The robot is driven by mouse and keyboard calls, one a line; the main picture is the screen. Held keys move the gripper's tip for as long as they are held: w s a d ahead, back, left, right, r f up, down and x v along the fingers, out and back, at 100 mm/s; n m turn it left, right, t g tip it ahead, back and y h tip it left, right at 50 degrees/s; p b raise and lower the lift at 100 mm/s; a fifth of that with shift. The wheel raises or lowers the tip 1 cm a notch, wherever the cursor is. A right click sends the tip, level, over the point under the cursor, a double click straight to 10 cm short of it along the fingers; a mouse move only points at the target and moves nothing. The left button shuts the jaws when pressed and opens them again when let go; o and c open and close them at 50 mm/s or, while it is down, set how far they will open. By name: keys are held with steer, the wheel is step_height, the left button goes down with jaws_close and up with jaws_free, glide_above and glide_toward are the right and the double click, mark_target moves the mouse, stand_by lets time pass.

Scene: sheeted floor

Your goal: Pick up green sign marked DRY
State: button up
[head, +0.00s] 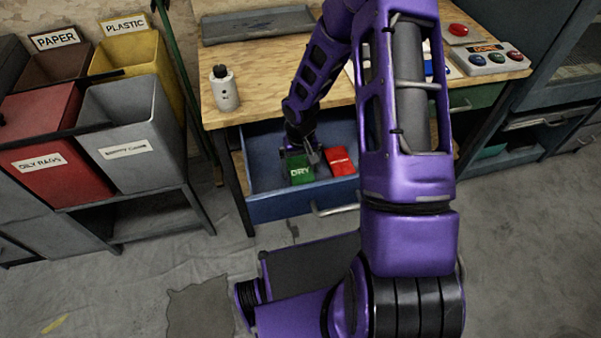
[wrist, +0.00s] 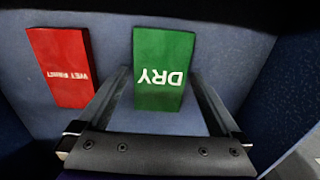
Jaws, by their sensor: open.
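The green sign marked DRY (head: 300,169) lies in the open blue drawer (head: 272,208) under the workbench. In the wrist view the green sign (wrist: 164,72) is upside down to me, near the middle and ahead of my gripper. My gripper (head: 306,152) reaches down into the drawer, at the back edge of the green sign. In the wrist view my gripper (wrist: 163,98) is open, with one finger to each side of the sign. I cannot tell whether the fingers touch it. A red sign marked WET PAINT (wrist: 62,68) lies beside it; the red sign (head: 339,161) also shows in the head view.
The drawer walls close in around my gripper. The wooden benchtop (head: 268,62) overhangs the drawer and carries a white bottle (head: 224,88), a grey tray (head: 258,25) and a button box (head: 491,59). Labelled bins (head: 130,130) stand at left. The floor in front is mostly bare.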

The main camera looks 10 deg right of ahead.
steer(key=c, duration=1.2)
